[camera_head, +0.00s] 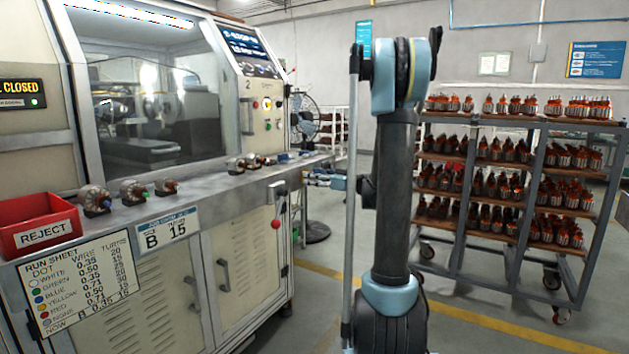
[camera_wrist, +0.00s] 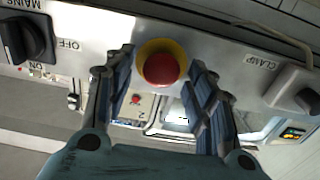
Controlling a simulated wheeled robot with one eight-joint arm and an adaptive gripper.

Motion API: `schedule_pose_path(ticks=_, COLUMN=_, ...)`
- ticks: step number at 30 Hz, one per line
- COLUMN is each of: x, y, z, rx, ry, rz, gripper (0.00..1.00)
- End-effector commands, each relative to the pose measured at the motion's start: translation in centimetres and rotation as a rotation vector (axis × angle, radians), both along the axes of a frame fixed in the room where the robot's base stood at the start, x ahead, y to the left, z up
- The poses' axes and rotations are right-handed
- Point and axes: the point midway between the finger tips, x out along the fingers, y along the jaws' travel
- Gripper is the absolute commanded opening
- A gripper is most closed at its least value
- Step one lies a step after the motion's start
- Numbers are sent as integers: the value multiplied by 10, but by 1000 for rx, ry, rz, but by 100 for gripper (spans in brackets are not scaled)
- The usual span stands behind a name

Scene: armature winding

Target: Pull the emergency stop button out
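The emergency stop button (camera_wrist: 162,69) shows in the wrist view as a round red cap in a yellow collar, on a pale panel. My gripper (camera_wrist: 161,58) is open, with one dark ribbed finger to the left of the button and one to the right. The red cap lies between the fingertips, with gaps showing on both sides. I cannot tell whether the button is pushed in or out.
In the wrist view, a black MAINS switch (camera_wrist: 24,40) is left of the button and a CLAMP switch (camera_wrist: 293,91) is right. In the head view, the winding machine (camera_head: 150,95) stands left, a red REJECT bin (camera_head: 40,224) lies on its ledge, and a loaded rack (camera_head: 538,170) stands right.

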Motion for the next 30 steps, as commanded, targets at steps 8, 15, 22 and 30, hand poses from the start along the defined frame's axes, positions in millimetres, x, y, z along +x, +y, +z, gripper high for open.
schedule_pose_path(ticks=8, x=0, y=0, z=0, rx=0, ry=0, rz=-1, gripper=0)
schedule_pose_path(ticks=15, x=-5, y=-9, z=0, rx=0, ry=0, rz=-3, gripper=0)
schedule_pose_path(ticks=22, x=-7, y=-11, z=0, rx=0, ry=0, rz=-3, gripper=0)
schedule_pose_path(ticks=30, x=-7, y=-11, z=0, rx=0, ry=0, rz=-2, gripper=53)
